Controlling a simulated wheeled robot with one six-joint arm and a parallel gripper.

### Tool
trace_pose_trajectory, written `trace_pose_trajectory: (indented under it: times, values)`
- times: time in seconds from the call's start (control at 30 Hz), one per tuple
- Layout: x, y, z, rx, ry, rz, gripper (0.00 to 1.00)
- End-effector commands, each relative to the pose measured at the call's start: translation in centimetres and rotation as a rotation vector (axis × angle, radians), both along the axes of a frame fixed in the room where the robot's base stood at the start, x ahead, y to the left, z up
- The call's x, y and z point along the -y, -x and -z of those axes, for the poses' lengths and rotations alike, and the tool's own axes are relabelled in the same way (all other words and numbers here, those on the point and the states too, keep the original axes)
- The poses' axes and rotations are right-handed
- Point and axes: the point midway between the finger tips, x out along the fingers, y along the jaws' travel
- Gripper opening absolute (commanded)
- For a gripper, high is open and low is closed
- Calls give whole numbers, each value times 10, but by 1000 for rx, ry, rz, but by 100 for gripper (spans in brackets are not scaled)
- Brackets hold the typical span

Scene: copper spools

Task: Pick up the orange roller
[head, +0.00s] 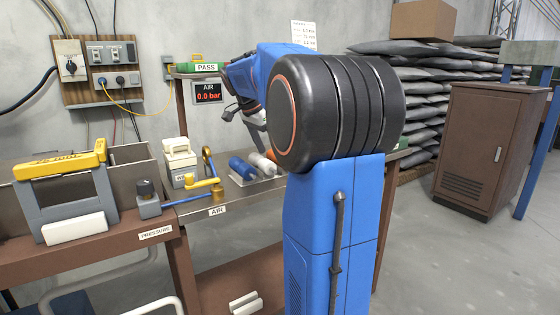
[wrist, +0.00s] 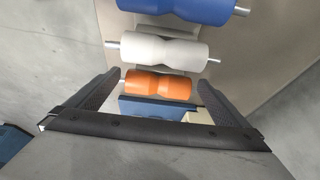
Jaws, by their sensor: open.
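The orange roller (wrist: 160,85) lies across the wrist view with a short metal pin at each end. My gripper (wrist: 158,97) is open, and its two dark fingers reach towards either end of the orange roller. I cannot tell whether the fingers touch the pins. In the head view only a sliver of the orange roller (head: 272,156) shows beside my arm; my arm hides most of it and of the gripper.
A white roller (wrist: 160,52) and a blue roller (wrist: 190,9) lie beyond the orange one, parallel to it.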

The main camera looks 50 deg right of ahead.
Motion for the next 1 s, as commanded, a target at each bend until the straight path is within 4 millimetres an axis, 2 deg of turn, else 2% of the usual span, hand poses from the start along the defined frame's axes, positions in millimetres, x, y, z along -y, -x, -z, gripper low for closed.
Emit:
trace_pose_trajectory:
  times: [0.2, 0.47, 0.53, 0.63, 0.67, 1.0]
  values:
    - [9, 3, 21, -1, 0, 2, 100]
    - [10, 2, 23, 0, 0, 0, 100]
    - [10, 2, 23, 0, 0, 0, 88]
    - [10, 2, 23, 0, 0, 0, 64]
    - [10, 2, 23, 0, 0, 0, 61]
    - [10, 2, 16, 0, 1, 1, 61]
